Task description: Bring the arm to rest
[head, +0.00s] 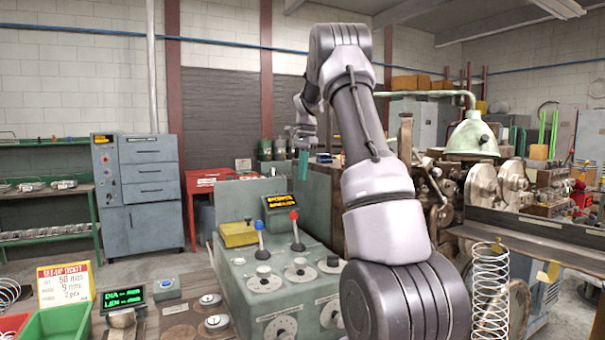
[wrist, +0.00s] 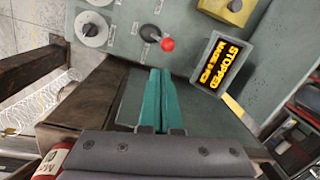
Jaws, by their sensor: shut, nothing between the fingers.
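My arm (head: 380,215) rises from the bottom of the head view, bends at the top and reaches away over the machine. My gripper (head: 303,166) hangs at its far end, fingers pointing down, above the grey-green control cabinet (head: 240,262). In the wrist view the two teal fingers of my gripper (wrist: 156,74) lie side by side, shut, with nothing held. Beyond them is the panel with a red-knobbed lever (wrist: 167,44) and a small display (wrist: 222,62) reading STOPPED. The head view also shows this red lever (head: 295,228), beside a blue-knobbed lever (head: 259,234).
A yellow box (head: 238,234) sits on the cabinet's left. A green bin (head: 60,322), a job ticket (head: 64,285) and a green-lit readout (head: 124,299) are at lower left. A wire spring (head: 490,290) stands at right, below the coiler's machinery (head: 485,185).

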